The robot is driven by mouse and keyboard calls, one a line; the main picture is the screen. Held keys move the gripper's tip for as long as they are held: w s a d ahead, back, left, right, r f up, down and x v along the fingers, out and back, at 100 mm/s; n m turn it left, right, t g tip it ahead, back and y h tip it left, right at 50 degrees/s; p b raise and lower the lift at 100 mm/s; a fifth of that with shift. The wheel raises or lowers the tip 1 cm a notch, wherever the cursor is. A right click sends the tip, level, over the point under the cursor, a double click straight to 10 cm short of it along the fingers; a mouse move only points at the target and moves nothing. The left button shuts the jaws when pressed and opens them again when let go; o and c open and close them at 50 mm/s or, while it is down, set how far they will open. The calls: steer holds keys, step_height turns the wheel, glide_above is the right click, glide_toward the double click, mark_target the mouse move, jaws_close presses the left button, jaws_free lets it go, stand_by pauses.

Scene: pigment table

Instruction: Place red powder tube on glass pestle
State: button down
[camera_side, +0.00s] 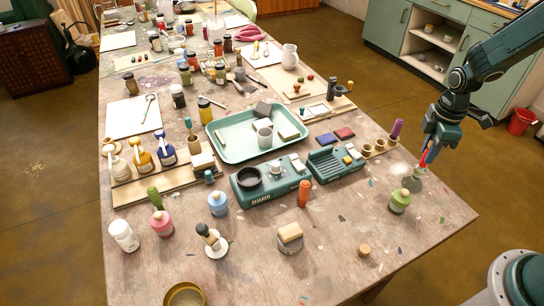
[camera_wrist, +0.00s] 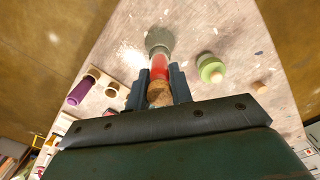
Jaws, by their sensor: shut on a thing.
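My gripper (camera_side: 430,146) is shut on the red powder tube (camera_side: 424,157), above the table's right end. In the wrist view, the tube (camera_wrist: 159,68) sits between the two dark fingers (camera_wrist: 158,84), with its cork end toward me. A grey-green glassy piece, which looks like the glass pestle (camera_side: 412,184), stands on the table just below the tube's lower end. It also shows in the wrist view (camera_wrist: 158,38), directly past the tube's far end. I cannot tell whether tube and pestle touch. The tube looks slightly tilted in the side view.
A green jar (camera_side: 400,201) stands close by the pestle. A wooden holder (camera_side: 378,149) with a purple tube (camera_side: 396,129) is on the other side. A small cork (camera_side: 364,250) lies nearer the front edge. The table's right corner is mostly bare.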

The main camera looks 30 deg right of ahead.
steer(key=shift+f, duration=0.1)
steer(key=c, duration=1.2)
jaws_free()
steer(key=shift+c, duration=0.2)
step_height(320, 180, up, 12)
